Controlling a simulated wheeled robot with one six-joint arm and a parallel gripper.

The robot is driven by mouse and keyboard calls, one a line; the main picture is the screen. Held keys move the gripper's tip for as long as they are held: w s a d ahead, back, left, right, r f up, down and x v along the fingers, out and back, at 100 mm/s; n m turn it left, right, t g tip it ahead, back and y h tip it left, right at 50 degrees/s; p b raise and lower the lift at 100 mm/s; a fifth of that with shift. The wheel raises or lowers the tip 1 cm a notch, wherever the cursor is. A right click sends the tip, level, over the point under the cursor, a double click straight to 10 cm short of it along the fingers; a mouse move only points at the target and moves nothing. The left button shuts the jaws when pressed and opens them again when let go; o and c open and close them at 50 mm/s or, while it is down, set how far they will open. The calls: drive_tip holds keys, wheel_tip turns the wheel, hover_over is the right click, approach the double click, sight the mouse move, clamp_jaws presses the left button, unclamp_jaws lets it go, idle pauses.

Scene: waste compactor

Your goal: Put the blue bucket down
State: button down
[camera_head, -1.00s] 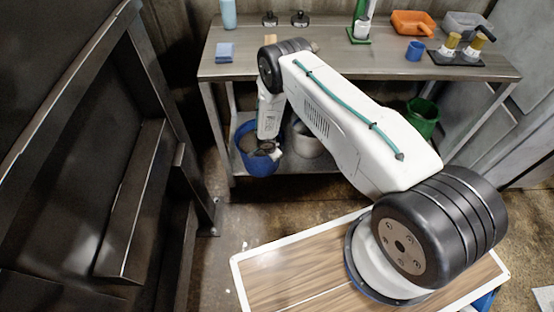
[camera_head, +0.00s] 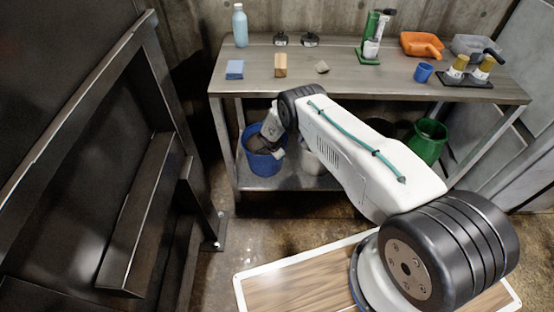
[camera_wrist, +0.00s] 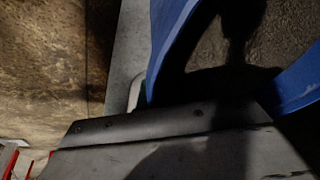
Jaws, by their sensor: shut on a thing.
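The blue bucket (camera_head: 264,166) is at the left end of the workbench's lower shelf in the head view, below the bench top. It looks about upright. I cannot tell whether its base touches the shelf. My gripper (camera_head: 268,141) is at the bucket's rim, partly hidden by my wrist, and shut on the bucket. In the wrist view, the blue bucket (camera_wrist: 176,38) shows as curved blue bands around a dark inside. A dark gripper part fills the bottom of that view, and the fingertips' grip is hidden.
The lower shelf (camera_head: 300,178) also holds a pale bucket (camera_head: 312,163), partly behind my arm, and a green bucket (camera_head: 427,141) at the right. The workbench top (camera_head: 350,78) carries a bottle, blocks, a blue cup and orange scoop. A dark metal frame (camera_head: 150,200) stands at left.

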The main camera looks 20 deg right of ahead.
sight(276, 163)
drive_tip(key=shift+w+r, duration=0.2)
drive_tip(key=shift+w, duration=0.3)
drive_tip(key=shift+f, duration=1.75)
drive_tip(key=c, duration=1.6)
unclamp_jaws()
drive_tip(key=shift+s+f, duration=0.25)
drive_tip(key=shift+s, duration=0.05)
drive_tip(key=shift+r, duration=0.1)
drive_tip(key=v, duration=1.2)
drive_tip(key=shift+d, duration=0.1)
